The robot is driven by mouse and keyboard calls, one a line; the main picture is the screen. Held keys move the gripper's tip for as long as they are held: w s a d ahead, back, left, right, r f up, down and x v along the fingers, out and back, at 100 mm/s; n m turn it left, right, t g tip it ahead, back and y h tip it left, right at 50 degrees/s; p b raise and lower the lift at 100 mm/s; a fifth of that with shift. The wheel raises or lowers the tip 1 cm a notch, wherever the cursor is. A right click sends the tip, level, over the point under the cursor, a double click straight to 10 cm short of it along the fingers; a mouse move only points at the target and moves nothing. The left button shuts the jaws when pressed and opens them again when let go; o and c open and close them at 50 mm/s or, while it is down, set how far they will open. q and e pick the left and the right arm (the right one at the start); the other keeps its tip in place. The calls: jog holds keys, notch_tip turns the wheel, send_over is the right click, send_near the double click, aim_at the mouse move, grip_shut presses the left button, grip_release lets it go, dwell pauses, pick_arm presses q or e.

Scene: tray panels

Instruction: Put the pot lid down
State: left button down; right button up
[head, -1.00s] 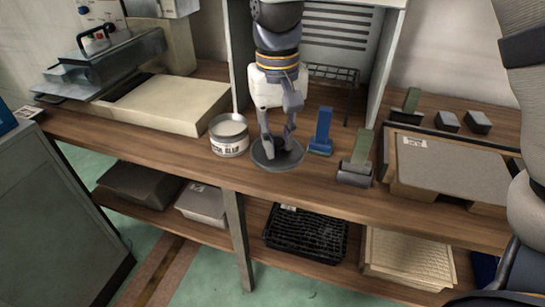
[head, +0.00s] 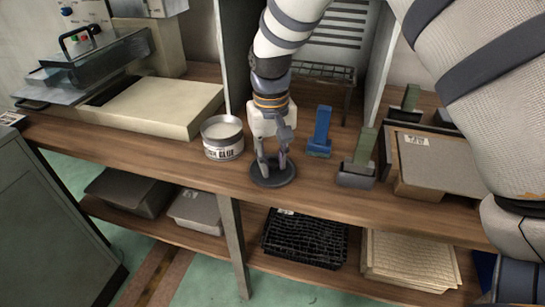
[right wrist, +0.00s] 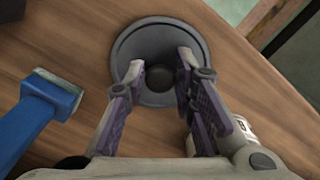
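The pot lid (head: 272,176) is a dark grey disc with a round knob. It lies flat on the wooden bench top, near the front edge. My right gripper (head: 273,164) is directly above it, fingers pointing down. In the right wrist view the fingers (right wrist: 160,75) stand apart on either side of the knob, with a gap to it, and the lid's rim (right wrist: 122,45) shows around them. The open glue pot (head: 223,147), a pale labelled can, stands left of the lid. My left gripper is out of view.
A blue-handled tool (head: 320,130) and a green-handled block (head: 358,165) stand right of the lid. A tray panel (head: 440,165) lies further right. A pale slab (head: 150,105) lies left of the pot. A lower shelf holds several trays.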

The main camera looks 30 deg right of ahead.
aim_at(272, 162)
jog(key=shift+o, duration=0.7)
jog(key=shift+r, duration=0.1)
notch_tip(272, 162, up, 12)
jog(key=shift+p, duration=0.4)
jog(key=shift+a+r, duration=0.1)
